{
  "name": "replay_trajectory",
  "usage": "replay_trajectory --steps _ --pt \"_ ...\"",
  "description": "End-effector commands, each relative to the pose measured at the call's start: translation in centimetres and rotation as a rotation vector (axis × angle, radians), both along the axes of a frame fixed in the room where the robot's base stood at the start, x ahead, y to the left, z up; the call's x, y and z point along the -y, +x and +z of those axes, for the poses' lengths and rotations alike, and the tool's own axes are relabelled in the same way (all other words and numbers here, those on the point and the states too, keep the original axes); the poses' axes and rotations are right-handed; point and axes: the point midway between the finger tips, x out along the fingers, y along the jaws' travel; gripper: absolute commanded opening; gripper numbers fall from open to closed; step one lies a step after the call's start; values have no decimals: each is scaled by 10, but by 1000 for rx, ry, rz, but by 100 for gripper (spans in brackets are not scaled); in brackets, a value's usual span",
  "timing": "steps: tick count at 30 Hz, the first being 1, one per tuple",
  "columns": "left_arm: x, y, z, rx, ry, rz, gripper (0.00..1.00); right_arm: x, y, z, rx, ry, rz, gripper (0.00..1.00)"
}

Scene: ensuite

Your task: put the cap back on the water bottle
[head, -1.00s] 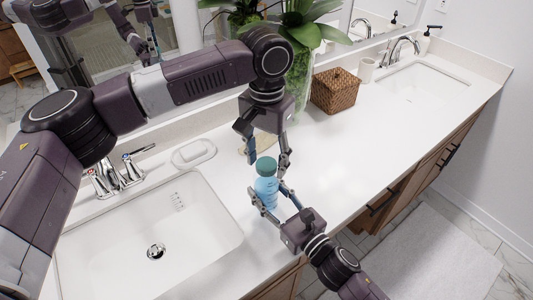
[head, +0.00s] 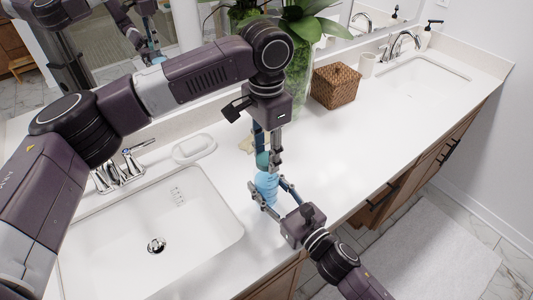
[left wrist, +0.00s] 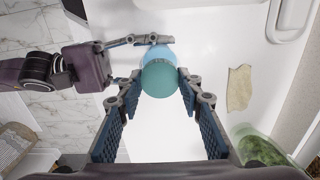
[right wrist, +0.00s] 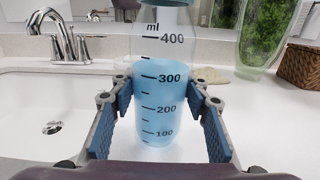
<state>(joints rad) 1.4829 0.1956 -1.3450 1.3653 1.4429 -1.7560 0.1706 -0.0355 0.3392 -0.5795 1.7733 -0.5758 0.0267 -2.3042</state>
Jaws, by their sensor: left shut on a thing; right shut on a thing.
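The clear water bottle (head: 267,187) with blue liquid stands upright at the counter's front, right of the near sink. My right gripper (right wrist: 160,85) is shut on the bottle's body from the front right. The teal cap (head: 262,160) is at the top of the bottle, over its neck; it also shows in the left wrist view (left wrist: 159,79). My left gripper (head: 267,158) points down from above and is shut on the cap. Its fingers partly hide the cap in the head view. Whether the cap is seated on the neck cannot be told.
The near sink (head: 205,250) lies left of the bottle, with a chrome faucet (head: 120,172) and a white soap dish (head: 194,148) behind. A beige cloth-like piece (left wrist: 239,88) lies behind the bottle. A wicker basket (head: 336,87) stands farther right. The counter between is clear.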

Motion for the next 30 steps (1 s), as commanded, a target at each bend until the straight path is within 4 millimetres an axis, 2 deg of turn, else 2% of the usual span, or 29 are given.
replay_trajectory --steps 4,5,10,18,22,26,30 --pt "0 0 0 2 1 -7 4 0 0 1 1 1 0 0" --pt "0 0 0 2 1 -6 35 0 0 1 1 1 0 0" --pt "0 0 0 1 1 -5 53 0 0 0 1 1 0 0" --pt "0 0 0 1 1 -4 54 0 0 1 1 1 0 0" --pt "0 1 8 2 0 -4 54 0 0 1 1 1 0 0" --pt "1 1 30 3 -1 -5 54 0 0 1 1 1 0 0" --pt "1 1 61 4 -2 -5 54 0 0 0 1 1 0 0"
